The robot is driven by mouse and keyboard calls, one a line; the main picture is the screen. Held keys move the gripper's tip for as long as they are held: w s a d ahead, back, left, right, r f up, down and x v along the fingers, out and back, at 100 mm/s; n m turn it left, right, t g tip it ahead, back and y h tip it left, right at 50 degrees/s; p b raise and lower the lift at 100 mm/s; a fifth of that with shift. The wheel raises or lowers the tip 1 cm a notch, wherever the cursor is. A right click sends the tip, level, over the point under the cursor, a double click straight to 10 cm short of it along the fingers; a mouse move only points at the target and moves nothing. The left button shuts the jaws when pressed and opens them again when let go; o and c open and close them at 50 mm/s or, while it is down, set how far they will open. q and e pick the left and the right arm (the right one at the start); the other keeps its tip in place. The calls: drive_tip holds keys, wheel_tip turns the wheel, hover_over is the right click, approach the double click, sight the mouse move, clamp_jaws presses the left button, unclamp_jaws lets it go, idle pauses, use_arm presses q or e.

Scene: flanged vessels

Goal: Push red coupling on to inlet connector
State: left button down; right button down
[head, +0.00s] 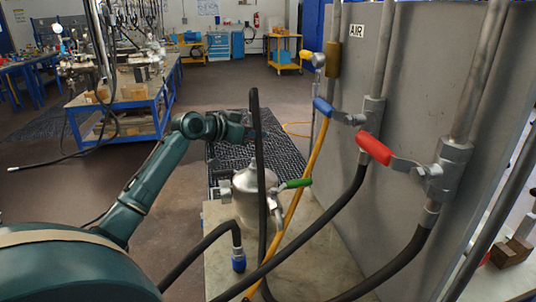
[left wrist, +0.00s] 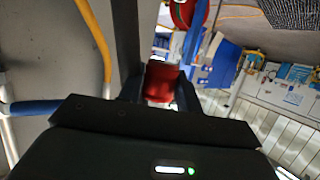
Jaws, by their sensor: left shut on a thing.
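My left gripper (head: 252,134) is above and behind the metal vessel (head: 258,200), partly hidden by an upright black hose (head: 259,165). In the left wrist view the red coupling (left wrist: 162,82) sits between the fingers of my left gripper (left wrist: 160,92), which is shut on it. The coupling is hard to make out in the head view. The vessel stands on a pale bench, with metal fittings (head: 225,187) on its left side and a green-handled valve (head: 296,183) on its right. I cannot tell which fitting is the inlet connector. My right gripper is not seen.
A grey panel (head: 410,70) on the right carries pipes and valves with blue (head: 322,107) and red (head: 374,149) handles. Black hoses and a yellow hose (head: 305,190) cross before the vessel. A blue coupling (head: 238,261) hangs on a hose end at the front.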

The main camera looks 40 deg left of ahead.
sight(254, 165)
use_arm(q)
drive_tip(key=shift+a+r, duration=0.1)
drive_tip(key=shift+r, duration=0.1)
drive_tip(key=shift+r, duration=0.1)
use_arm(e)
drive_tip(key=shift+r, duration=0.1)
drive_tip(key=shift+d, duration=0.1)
